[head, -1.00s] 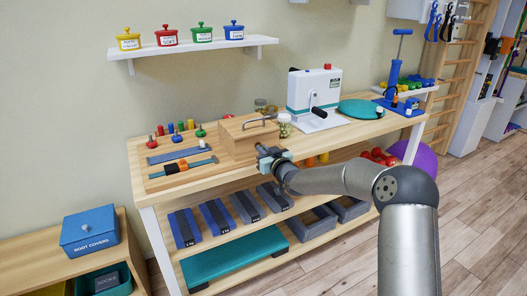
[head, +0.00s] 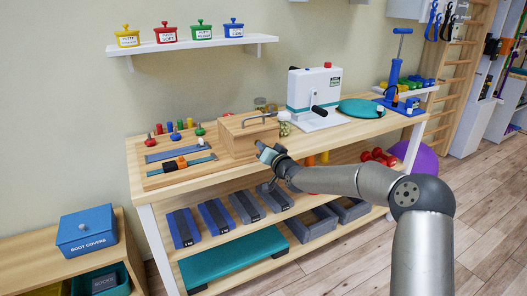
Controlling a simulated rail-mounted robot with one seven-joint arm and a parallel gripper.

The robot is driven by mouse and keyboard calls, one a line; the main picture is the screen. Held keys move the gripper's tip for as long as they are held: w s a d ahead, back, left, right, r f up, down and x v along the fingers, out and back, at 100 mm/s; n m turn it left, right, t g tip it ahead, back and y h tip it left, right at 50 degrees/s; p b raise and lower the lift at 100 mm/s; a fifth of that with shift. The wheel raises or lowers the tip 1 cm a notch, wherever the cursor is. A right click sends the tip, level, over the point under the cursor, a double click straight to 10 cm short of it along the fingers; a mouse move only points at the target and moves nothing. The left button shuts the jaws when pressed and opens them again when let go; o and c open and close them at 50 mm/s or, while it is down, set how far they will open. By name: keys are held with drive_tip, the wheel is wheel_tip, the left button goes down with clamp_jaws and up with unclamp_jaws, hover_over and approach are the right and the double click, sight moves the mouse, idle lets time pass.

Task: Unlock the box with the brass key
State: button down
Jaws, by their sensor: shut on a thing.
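The wooden box (head: 238,142) stands on the top of the wooden bench, with a grey metal bar handle (head: 258,118) on top. My gripper (head: 266,151) is at the front right of the box, close to its front face. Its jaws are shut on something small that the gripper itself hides. The brass key cannot be made out as a separate thing, and neither can the lock. Whether the gripper touches the box cannot be told from here.
A white machine with a black handle (head: 314,92) and a teal disc (head: 360,108) stand right of the box. A pegboard tray (head: 180,172) lies to its left. Jars (head: 284,129) stand just behind. The lower shelf (head: 310,238) holds weights and a teal step.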

drive_tip(key=shift+f+m+b, duration=0.2)
drive_tip(key=shift+m+b, duration=1.55)
drive_tip(key=shift+m, duration=2.95)
drive_tip(key=c, duration=1.6)
unclamp_jaws()
drive_tip(key=shift+r, duration=0.1)
drive_tip(key=shift+d, duration=0.1)
drive_tip(key=p+v, duration=0.1)
drive_tip(key=v, duration=1.6)
drive_tip(key=shift+s, duration=0.25)
